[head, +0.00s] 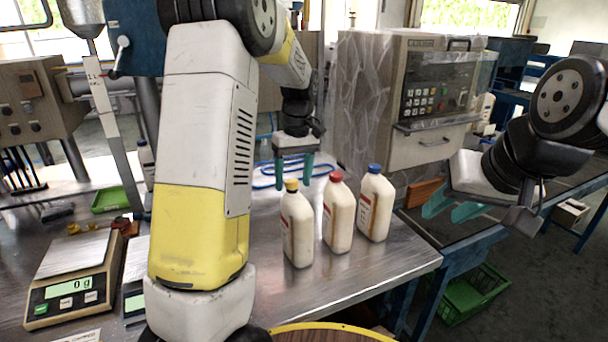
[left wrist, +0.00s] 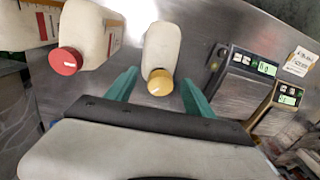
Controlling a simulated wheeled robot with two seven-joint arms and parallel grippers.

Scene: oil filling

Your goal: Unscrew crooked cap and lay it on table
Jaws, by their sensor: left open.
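Three cream bottles stand upright in a row on the metal table. The left one has a yellow cap (head: 291,185), the middle one a red cap (head: 336,177), the right one a blue cap (head: 375,169). I cannot clearly tell which cap sits crooked. My left gripper (head: 293,178) is open, pointing down close to the yellow-capped bottle (head: 298,230). In the left wrist view the yellow cap (left wrist: 160,87) lies between the two teal fingers, with no visible contact; the red cap (left wrist: 67,61) is outside them, at left. My right gripper (head: 453,208) is open and empty, off to the right.
A scale (head: 70,285) and a green tray (head: 115,200) are on the left of the table (head: 270,310). A blue hose (head: 265,172) lies behind the bottles. A control-panel machine (head: 430,100) stands at the back. Bare table lies in front of the bottles.

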